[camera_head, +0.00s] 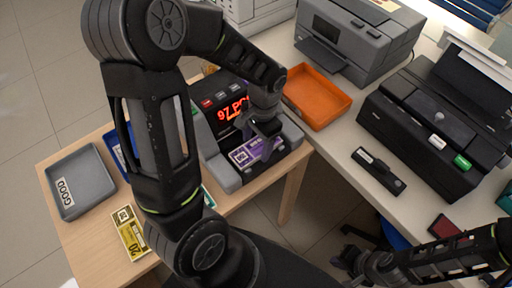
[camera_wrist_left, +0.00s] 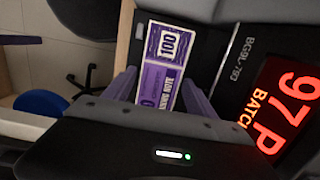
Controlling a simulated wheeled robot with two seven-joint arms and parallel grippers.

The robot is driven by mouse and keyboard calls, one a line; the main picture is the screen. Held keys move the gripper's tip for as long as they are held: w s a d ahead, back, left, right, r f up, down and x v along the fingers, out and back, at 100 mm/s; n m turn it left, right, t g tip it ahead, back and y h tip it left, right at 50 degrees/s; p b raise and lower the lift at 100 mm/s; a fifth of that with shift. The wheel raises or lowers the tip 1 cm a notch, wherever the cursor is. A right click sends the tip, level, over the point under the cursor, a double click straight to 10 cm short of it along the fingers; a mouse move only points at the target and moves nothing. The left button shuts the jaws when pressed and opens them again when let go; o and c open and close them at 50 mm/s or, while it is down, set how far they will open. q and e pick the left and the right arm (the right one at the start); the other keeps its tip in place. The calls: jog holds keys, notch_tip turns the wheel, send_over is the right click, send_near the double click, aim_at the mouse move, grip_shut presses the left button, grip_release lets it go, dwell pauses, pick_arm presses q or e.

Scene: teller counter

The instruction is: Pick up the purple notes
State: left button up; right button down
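The purple notes (camera_head: 243,155), marked 100, lie in the front tray of the dark counting machine (camera_head: 225,178). In the left wrist view the notes (camera_wrist_left: 163,45) show between the two fingers of my left gripper (camera_wrist_left: 160,88). In the head view my left gripper (camera_head: 264,142) points down over the right part of the notes and hides some of them. Its fingers are apart, one on each side of the notes; I cannot tell whether they touch them. My right gripper (camera_head: 352,264) is at the bottom right, away from the notes; its fingers are unclear.
A red display (camera_wrist_left: 290,105) stands behind the notes. An orange tray (camera_head: 318,96) is to the right, a grey tray (camera_head: 80,181) to the left. Yellow notes (camera_head: 130,233) lie on the wooden table. A black device (camera_head: 379,171) and printers occupy the white counter.

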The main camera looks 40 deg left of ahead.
aim_at(257, 147)
pick_arm(q)
jog(key=c, duration=1.3)
notch_tip(257, 147, up, 10)
dwell(0.5)
